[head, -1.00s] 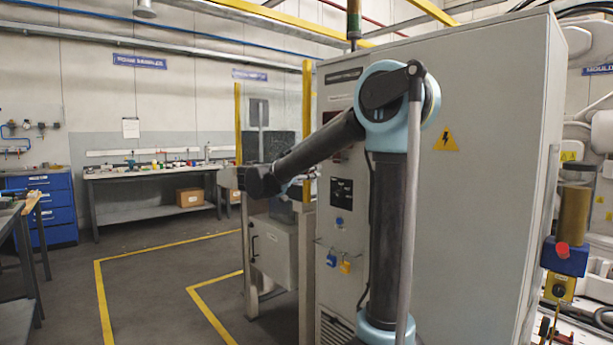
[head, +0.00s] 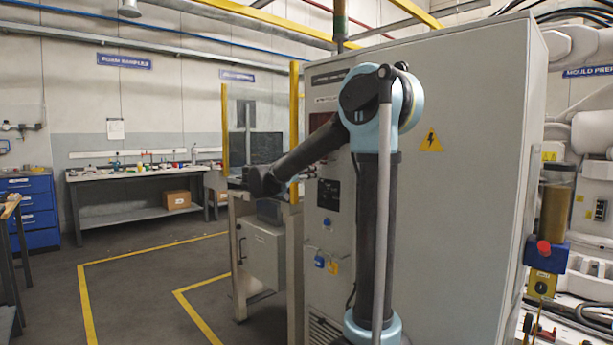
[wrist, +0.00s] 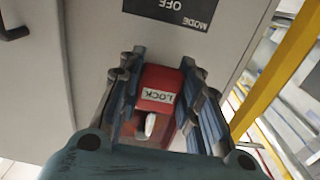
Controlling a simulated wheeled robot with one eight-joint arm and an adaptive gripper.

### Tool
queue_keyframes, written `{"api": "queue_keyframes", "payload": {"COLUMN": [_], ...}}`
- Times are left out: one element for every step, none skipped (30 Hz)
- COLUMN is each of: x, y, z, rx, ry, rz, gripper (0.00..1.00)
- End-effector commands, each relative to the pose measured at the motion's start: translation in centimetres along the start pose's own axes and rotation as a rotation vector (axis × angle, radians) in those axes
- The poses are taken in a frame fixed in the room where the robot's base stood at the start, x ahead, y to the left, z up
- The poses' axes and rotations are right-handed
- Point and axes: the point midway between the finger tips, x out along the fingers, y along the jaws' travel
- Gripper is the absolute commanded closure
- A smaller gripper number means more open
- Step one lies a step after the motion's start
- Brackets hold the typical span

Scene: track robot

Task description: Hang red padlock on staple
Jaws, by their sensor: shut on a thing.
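The red padlock (wrist: 156,85), with a pale label reading LOCK, is between the fingers of my gripper (wrist: 160,97) in the wrist view. The fingers press on it from both sides. A small white piece shows below the label; I cannot tell what it is. Beyond the padlock is the grey cabinet face with a black MODE OFF plate (wrist: 172,8), upside down in this view. The staple cannot be made out. In the head view my arm reaches left of the cabinet front, and the padlock cannot be made out there.
A blue padlock (head: 319,261) and a yellow one (head: 333,268) are low on the grey cabinet (head: 470,190). A yellow post (head: 294,130) and a guarded bench stand left of it. A blue drawer unit (head: 33,212) is far left. The floor between is clear.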

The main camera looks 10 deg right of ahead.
Motion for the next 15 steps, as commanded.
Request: {"api": "queue_keyframes", "payload": {"x": [0.4,0.6,0.9,1.1,1.2,1.5,1.7,1.9,2.1,2.3,2.5,2.8,3.0,3.1,3.4], "y": [0.0,0.0,0.0,0.0,0.0,0.0,0.1,0.1,0.1,0.1,0.0,0.0,0.0,0.0,0.1], "z": [0.0,0.0,0.0,0.0,0.0,0.0,0.0,0.0,0.0,0.0,0.0,0.0,0.0,0.0,0.0], "rx": [0.0,0.0,0.0,0.0,0.0,0.0,0.0,0.0,0.0,0.0,0.0,0.0,0.0,0.0,0.0], "ry": [0.0,0.0,0.0,0.0,0.0,0.0,0.0,0.0,0.0,0.0,0.0,0.0,0.0,0.0,0.0], "rz": [0.002,0.002,0.001,0.001,0.001,0.001,0.001,0.002,0.002,0.002,0.001,0.001,0.001,0.001,0.002], "gripper": [0.93,0.93,0.93,0.93,0.93,0.93,0.93,0.93,0.93,0.93,0.93,0.93,0.93,0.93,0.93]}}
